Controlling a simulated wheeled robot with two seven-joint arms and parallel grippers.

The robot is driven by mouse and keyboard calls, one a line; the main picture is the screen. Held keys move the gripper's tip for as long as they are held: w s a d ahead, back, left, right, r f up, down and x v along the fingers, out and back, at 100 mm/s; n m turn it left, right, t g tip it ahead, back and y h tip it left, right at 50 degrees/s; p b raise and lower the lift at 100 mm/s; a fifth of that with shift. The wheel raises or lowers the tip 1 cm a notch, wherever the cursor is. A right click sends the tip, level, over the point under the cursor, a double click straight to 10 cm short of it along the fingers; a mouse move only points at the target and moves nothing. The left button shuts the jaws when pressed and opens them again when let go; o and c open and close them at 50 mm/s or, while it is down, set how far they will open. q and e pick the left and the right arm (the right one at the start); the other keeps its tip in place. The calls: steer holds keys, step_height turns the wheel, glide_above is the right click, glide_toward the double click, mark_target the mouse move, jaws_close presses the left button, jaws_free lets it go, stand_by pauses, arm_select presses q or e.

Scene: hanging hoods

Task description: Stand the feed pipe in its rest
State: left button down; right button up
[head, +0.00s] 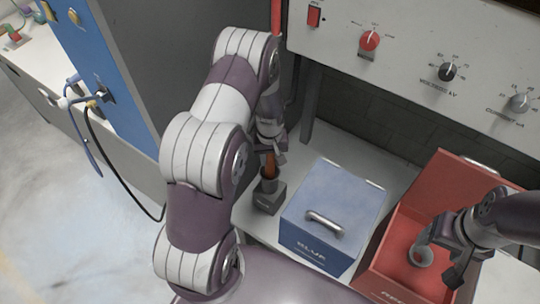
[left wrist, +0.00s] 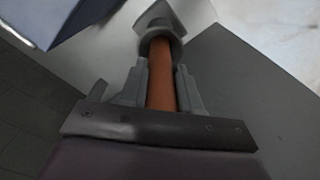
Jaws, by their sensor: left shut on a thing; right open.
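The feed pipe (head: 270,166) is an orange-brown rod. My left gripper (head: 271,152) is shut on it and holds it about upright. The rest (head: 268,196) is a dark grey block with a round collar, standing on the pale bench. The pipe's lower end meets the collar and appears to sit in its mouth; how deep I cannot tell. In the left wrist view the pipe (left wrist: 161,85) runs between the fingers of my left gripper (left wrist: 160,82) to the rest's grey collar (left wrist: 160,30). My right gripper (head: 438,261) is open at the red box.
A closed blue box (head: 325,205) with a handle stands right of the rest. A panel with knobs (head: 420,55) hangs above the bench. Cables hang at the left.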

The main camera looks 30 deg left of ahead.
arm_select(q)
steer(key=shift+f+b, duration=1.5)
steer(key=shift+f, duration=0.8)
steer(key=c, duration=0.7)
jaws_free()
steer(key=shift+c, duration=0.2)
step_height(320, 180, up, 13)
steer(key=shift+f+b, duration=0.1)
steer(key=shift+b, duration=0.3)
